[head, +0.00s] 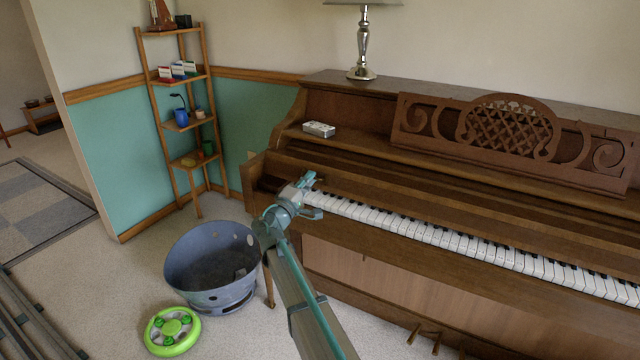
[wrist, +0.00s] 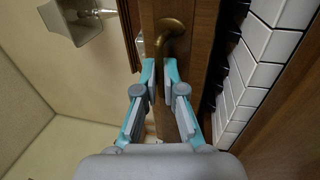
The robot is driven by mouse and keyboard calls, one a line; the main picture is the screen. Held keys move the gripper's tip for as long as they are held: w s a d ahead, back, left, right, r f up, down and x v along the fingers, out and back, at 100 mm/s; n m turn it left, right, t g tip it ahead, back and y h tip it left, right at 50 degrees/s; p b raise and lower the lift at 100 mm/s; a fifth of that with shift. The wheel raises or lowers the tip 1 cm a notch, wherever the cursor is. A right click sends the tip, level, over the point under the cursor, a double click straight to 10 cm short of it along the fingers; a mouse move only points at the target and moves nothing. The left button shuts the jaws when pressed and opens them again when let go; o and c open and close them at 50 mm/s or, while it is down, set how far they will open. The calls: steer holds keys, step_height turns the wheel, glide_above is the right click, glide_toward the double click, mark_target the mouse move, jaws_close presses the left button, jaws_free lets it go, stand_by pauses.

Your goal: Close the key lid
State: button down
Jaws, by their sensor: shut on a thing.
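The piano's key lid (head: 450,207) is a long brown wooden panel above the row of white and black keys (head: 455,242). The lid is open and the keys show along their length. In the wrist view, a curved brass handle (wrist: 170,27) stands out from the lid's wood (wrist: 205,38). My gripper (head: 312,196) is at the left end of the keyboard in the head view. Its two teal fingers (wrist: 159,64) are shut on the brass handle in the wrist view. The gripper hides the handle in the head view.
A carved music stand (head: 510,130) and a lamp (head: 363,50) are on the piano. A small silvery box (head: 319,129) sits on its ledge. A metal tub (head: 205,262) and a green round toy (head: 172,331) are on the floor, left of my arm.

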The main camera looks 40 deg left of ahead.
steer(key=shift+s+d+f+b, duration=0.15)
steer(key=shift+s+f+b, duration=0.4)
steer(key=shift+s, duration=0.55)
steer(key=shift+s+d+f+b, duration=0.1)
steer(key=shift+s+f+b, duration=0.15)
steer(key=shift+s+f, duration=0.65)
steer(key=shift+s+r, duration=0.1)
steer(key=c, duration=1.6)
jaws_free()
steer(key=v, duration=1.2)
